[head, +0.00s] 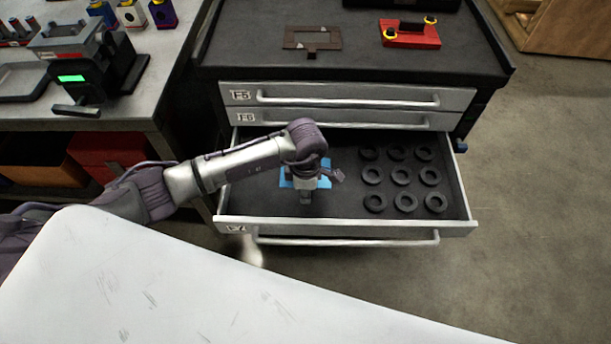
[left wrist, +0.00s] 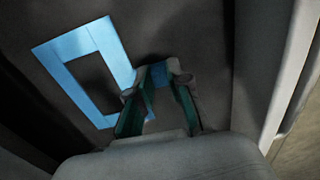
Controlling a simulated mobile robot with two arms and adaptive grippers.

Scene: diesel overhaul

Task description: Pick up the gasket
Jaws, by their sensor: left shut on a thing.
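The gasket (left wrist: 58,65) is a flat light-blue rectangular frame with an open middle. In the left wrist view it lies over the dark drawer floor, and a short part of it reaches between my fingertips. In the head view only bits of the gasket (head: 287,181) show beside my left gripper (head: 306,198), which points down inside the open drawer (head: 345,222). My left gripper (left wrist: 157,86) is shut on the gasket's near edge. Whether the gasket is clear of the drawer floor I cannot tell. My right gripper is not in view.
Several black rings (head: 403,201) lie in rows at the drawer's right. A brown frame-shaped plate (head: 312,38) and a red part (head: 410,36) lie on the cabinet top. A workbench (head: 150,100) stands left.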

